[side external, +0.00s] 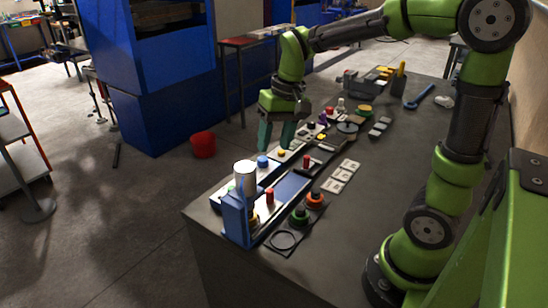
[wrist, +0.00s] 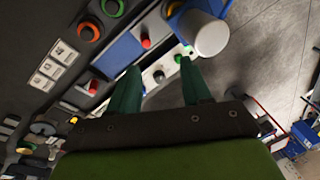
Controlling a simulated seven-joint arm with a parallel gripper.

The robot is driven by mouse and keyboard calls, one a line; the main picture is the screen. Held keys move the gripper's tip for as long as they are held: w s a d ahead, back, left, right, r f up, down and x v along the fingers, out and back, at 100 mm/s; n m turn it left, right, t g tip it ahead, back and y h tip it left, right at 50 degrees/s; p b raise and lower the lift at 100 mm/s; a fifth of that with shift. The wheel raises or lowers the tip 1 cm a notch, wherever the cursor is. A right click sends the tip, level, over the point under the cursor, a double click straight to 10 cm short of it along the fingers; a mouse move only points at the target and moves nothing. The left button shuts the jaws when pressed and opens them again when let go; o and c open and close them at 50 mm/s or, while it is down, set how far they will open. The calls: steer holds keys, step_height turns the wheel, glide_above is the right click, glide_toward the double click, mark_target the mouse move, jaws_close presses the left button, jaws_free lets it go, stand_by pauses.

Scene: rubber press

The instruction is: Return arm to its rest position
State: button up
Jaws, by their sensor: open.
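My green arm stands at the right of the dark table (side external: 232,275) and reaches over it in the side external view. My gripper (side external: 277,145) points down above the far-left edge of the table, behind the blue press fixture (side external: 237,218). Its two teal fingers are apart with nothing between them. In the wrist view my gripper (wrist: 160,85) also shows open and empty. The fixture's white cylinder (side external: 245,178) is nearer the camera than the fingers; it shows at the upper right of the wrist view (wrist: 205,32).
Red (side external: 306,162), green (side external: 299,214) and orange (side external: 315,198) buttons stand along the table near the fixture. White labelled tiles (side external: 342,175) lie beside them. A blue wrench (side external: 420,97) and a grey bin (side external: 352,84) are at the back. A red bucket (side external: 203,144) stands on the floor.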

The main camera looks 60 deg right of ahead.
steer(key=s+a+r+t, duration=0.1)
steer(key=s+a+t, duration=0.1)
steer(key=s, duration=0.3)
steer(key=s+a+r+n+t, duration=0.1)
steer(key=s+a+r+t, duration=0.1)
steer(key=s, duration=0.3)
steer(key=shift+s+a+r+t, duration=0.35)
steer(key=shift+a+t, duration=0.2)
steer(key=shift+t, duration=0.15)
steer(key=shift+c, duration=0.4)
